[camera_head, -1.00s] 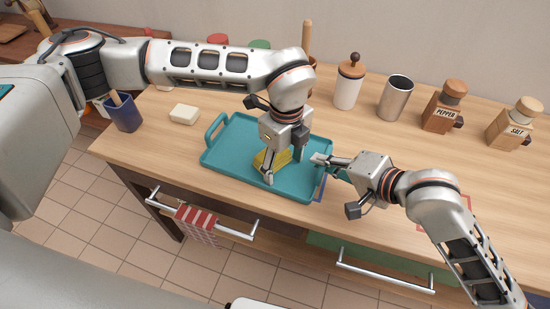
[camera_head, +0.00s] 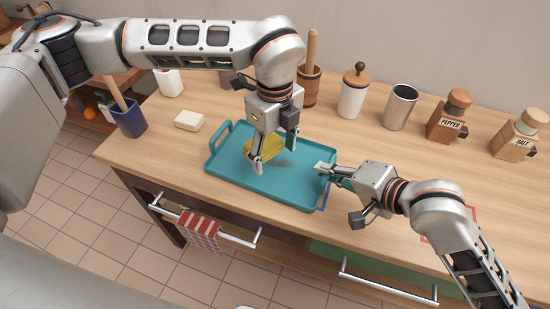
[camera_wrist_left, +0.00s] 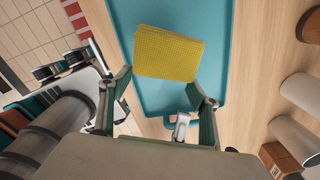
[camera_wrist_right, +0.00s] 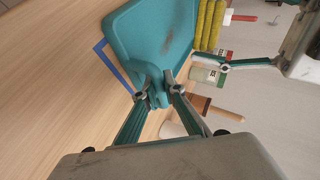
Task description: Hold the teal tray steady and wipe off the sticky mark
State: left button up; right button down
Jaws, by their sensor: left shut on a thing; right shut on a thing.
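The teal tray (camera_head: 225,172) lies flat on the wooden counter. My left gripper (camera_head: 274,150) is shut on a yellow sponge (camera_head: 262,147), over the middle of the tray. In the left wrist view the sponge (camera_wrist_left: 168,52) sits between the fingertips; I cannot tell whether it touches the tray. A dark smudge (camera_head: 284,162) shows on the tray just right of the sponge, and a faint dark patch (camera_wrist_right: 166,46) shows in the right wrist view. My right gripper (camera_wrist_right: 160,94) is shut on the tray's right-hand handle (camera_wrist_right: 155,82).
A white soap block (camera_head: 189,120) and a blue cup (camera_head: 130,118) stand left of the tray. A striped towel (camera_head: 199,230) hangs in front.

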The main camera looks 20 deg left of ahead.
pick_arm(q)
jog(key=shift+r, duration=1.15)
